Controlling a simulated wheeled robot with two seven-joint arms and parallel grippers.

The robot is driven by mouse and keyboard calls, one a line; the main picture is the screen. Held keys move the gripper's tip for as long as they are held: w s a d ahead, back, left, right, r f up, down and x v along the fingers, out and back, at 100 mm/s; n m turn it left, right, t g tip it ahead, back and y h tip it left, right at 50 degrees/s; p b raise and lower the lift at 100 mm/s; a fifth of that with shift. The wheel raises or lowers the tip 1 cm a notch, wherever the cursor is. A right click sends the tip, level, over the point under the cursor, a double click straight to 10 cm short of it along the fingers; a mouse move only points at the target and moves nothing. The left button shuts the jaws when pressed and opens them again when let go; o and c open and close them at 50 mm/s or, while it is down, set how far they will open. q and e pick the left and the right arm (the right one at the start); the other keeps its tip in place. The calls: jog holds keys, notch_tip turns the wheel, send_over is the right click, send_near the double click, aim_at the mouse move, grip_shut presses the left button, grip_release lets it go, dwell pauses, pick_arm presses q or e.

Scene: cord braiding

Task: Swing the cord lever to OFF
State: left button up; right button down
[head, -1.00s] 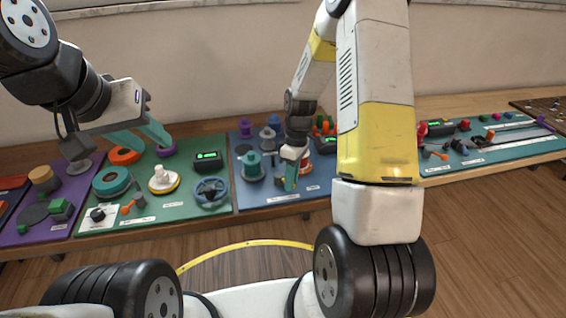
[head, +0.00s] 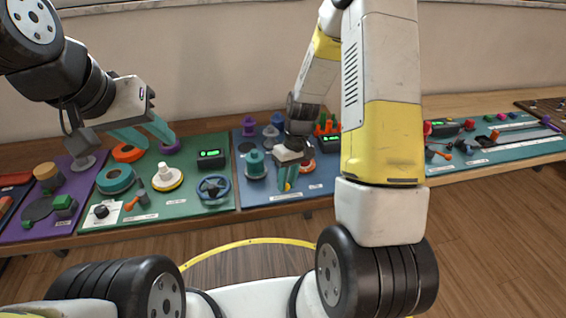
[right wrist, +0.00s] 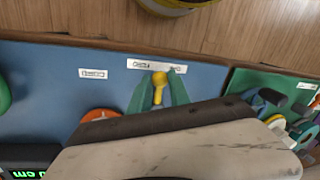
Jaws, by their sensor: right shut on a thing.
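The cord lever shows as a yellow rounded knob (right wrist: 159,80) in the right wrist view, on the blue panel (right wrist: 60,75) beside a white label (right wrist: 140,65). My right gripper (right wrist: 160,92) has its green fingers shut on this knob, one on each side. In the head view my right gripper (head: 286,183) is low over the front part of the blue panel (head: 312,184), with a little yellow between its fingers. The lever's base is hidden by the gripper. My left gripper (head: 150,143) is open and empty over the green panel (head: 190,205), its fingers spread.
On the blue panel, a teal spool (head: 254,163) stands left of my right gripper; an orange ring (right wrist: 98,115) lies close by. A blue handwheel (head: 214,188) is on the green panel. A purple ring (head: 170,148) is near a left fingertip. The floor in front is clear.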

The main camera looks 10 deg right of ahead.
jog(key=a+m, duration=0.1)
jog(key=m, duration=0.2)
jog(key=shift+a+m+t, duration=0.3)
jog(key=shift+a+t, duration=0.05)
jog(key=shift+t, duration=0.05)
jog(key=shift+w+a+m+t, duration=0.15)
jog(key=shift+a+m, duration=0.2)
jog(key=shift+m, duration=0.4)
jog(key=shift+w+a+m+t, duration=0.15)
jog(key=shift+a+m, duration=0.2)
jog(key=shift+m, duration=0.4)
jog(key=c, duration=1.2)
grip_release()
jog(key=shift+c, duration=0.2)
notch_tip(320, 180, up, 8)
jog(key=d, duration=0.1)
jog(key=shift+d+f, duration=0.15)
jog(key=shift+d, duration=0.1)
jog(key=shift+s, duration=0.1)
